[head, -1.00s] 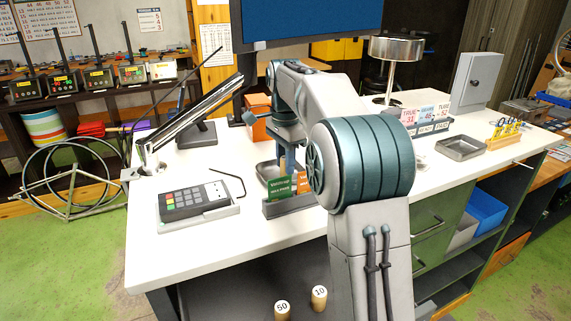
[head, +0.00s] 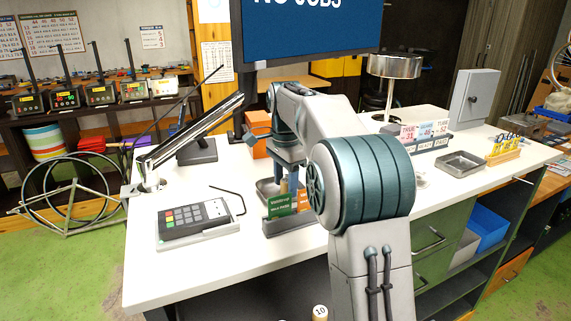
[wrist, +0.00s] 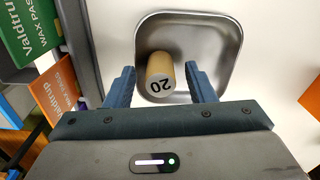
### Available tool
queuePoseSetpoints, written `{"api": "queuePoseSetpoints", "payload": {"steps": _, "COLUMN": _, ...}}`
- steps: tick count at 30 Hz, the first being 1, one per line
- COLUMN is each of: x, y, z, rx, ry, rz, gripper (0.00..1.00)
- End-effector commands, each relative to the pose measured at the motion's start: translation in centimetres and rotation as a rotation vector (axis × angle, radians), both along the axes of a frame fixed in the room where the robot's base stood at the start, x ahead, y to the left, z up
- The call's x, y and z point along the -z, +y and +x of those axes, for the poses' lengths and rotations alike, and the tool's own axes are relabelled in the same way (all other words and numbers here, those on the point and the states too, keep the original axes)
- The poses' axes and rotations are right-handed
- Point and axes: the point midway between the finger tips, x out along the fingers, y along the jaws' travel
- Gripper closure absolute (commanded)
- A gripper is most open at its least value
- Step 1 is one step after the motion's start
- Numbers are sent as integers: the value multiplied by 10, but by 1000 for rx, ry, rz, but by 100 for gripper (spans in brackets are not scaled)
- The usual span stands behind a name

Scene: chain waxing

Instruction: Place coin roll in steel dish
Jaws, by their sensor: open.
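A tan coin roll marked 20 (wrist: 160,74) is inside the steel dish (wrist: 222,40) in the wrist view. Its numbered end faces my camera. My gripper (wrist: 161,84) is open, with one blue finger on each side of the roll and a gap visible on at least the right side. In the head view my gripper is low over the dish (head: 266,190), and the arm and the green card box hide much of both. The roll cannot be seen there.
A card box (head: 280,205) stands close in front of the dish. A payment terminal (head: 195,218) is to the left. Another metal tray (head: 461,162) lies farther right. A coin roll marked 10 (head: 320,312) shows at the bottom edge.

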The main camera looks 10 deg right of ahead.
Motion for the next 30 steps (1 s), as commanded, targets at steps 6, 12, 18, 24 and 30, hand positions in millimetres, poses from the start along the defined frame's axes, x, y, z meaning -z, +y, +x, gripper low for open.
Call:
{"api": "queuePoseSetpoints", "payload": {"steps": 6, "x": -41, "y": 0, "z": 1, "rx": 0, "ry": -4, "rz": 0, "gripper": 50}}
{"api": "queuePoseSetpoints", "payload": {"steps": 12, "x": -82, "y": 0, "z": 1, "rx": 0, "ry": -4, "rz": 0, "gripper": 50}}
{"api": "queuePoseSetpoints", "payload": {"steps": 18, "x": -107, "y": 0, "z": 1, "rx": -1, "ry": -1, "rz": 0, "gripper": 50}}
{"api": "queuePoseSetpoints", "payload": {"steps": 24, "x": -117, "y": 0, "z": 0, "rx": -1, "ry": -1, "rz": 0, "gripper": 50}}
{"api": "queuePoseSetpoints", "payload": {"steps": 30, "x": -117, "y": 0, "z": -1, "rx": -7, "ry": -2, "rz": 1, "gripper": 50}}
